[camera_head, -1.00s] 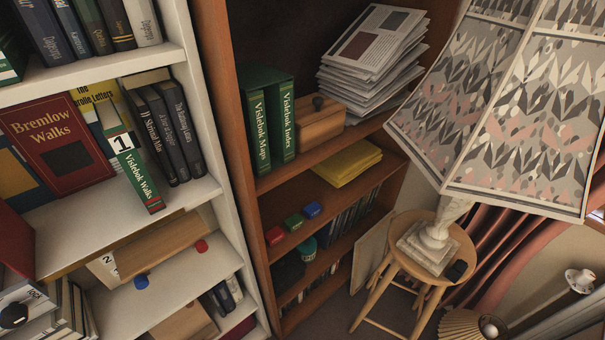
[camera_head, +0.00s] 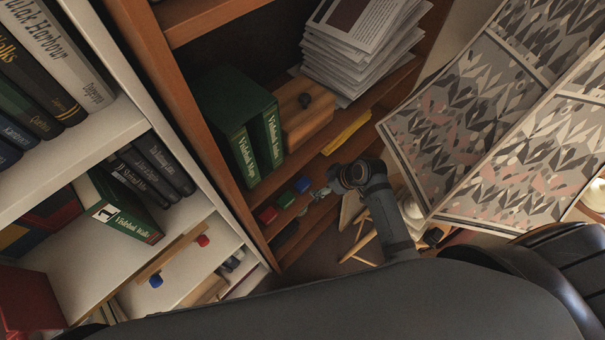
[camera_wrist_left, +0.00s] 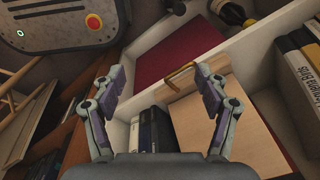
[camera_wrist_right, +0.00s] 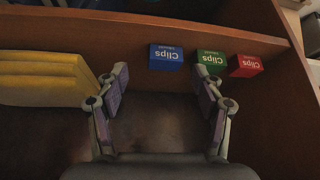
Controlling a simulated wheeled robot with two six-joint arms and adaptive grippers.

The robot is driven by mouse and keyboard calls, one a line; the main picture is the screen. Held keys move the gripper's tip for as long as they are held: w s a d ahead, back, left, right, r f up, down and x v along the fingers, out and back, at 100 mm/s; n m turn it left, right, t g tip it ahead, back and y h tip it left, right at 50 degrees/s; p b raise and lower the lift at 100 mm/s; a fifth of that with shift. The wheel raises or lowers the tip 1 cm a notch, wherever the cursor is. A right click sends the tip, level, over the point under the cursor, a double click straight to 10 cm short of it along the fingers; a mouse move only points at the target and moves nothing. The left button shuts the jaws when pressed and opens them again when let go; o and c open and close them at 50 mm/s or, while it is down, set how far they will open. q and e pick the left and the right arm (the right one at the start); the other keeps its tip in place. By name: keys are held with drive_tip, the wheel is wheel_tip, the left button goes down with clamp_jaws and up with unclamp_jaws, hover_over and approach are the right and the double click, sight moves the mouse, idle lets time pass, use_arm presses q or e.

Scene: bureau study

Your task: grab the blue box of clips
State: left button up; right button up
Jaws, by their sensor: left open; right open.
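The blue box of clips (camera_head: 301,184) sits on a shelf of the brown bookcase, in a row with a green box (camera_head: 285,199) and a red box (camera_head: 267,214). My right gripper (camera_head: 320,191) is at that shelf, close beside the blue box. In the right wrist view the blue box (camera_wrist_right: 166,57) lies ahead of the open, empty fingers (camera_wrist_right: 160,78), roughly between their lines. The green box (camera_wrist_right: 209,62) is just beyond the right fingertip. My left gripper (camera_wrist_left: 163,80) is open and empty in its wrist view, facing a white shelf with a wooden box (camera_wrist_left: 215,125).
A yellow stack (camera_wrist_right: 40,78) lies on the shelf left of the right fingers. Green binders (camera_head: 240,125), a wooden box (camera_head: 305,108) and piled papers (camera_head: 365,45) fill the shelf above. A large patterned lampshade (camera_head: 510,120) hangs right of my right arm.

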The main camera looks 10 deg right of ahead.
sight(304, 184)
drive_tip(key=shift+w+a+f+n, duration=0.2)
drive_tip(key=shift+w+a+f, duration=0.05)
drive_tip(key=shift+w+a, duration=0.35)
drive_tip(key=shift+w+a+f+n, duration=0.2)
drive_tip(key=shift+w+a, duration=0.25)
drive_tip(key=shift+a, duration=0.2)
drive_tip(key=shift+w+a+f+p, duration=0.1)
drive_tip(key=shift+f+p, duration=0.15)
drive_tip(key=shift+p, duration=0.05)
drive_tip(key=shift+w+a+f, duration=0.1)
drive_tip(key=shift+a+f, duration=0.05)
drive_tip(key=p+x, duration=0.1)
drive_tip(key=x, duration=0.2)
drive_tip(key=shift+w+a+f, duration=0.1)
drive_tip(key=shift+a+f, duration=0.15)
drive_tip(key=shift+a, duration=0.1)
drive_tip(key=shift+w+a+f, duration=0.2)
drive_tip(key=shift+w+f, duration=0.05)
drive_tip(key=shift+f, duration=0.25)
use_arm(q)
drive_tip(key=shift+s+d+r, duration=0.1)
drive_tip(key=shift+s+r, duration=0.65)
drive_tip(key=shift+r, duration=0.3)
use_arm(e)
drive_tip(key=shift+s, duration=0.1)
drive_tip(key=c, duration=1)
use_arm(q)
drive_tip(key=shift+r, duration=0.1)
use_arm(e)
drive_tip(key=shift+r, duration=0.15)
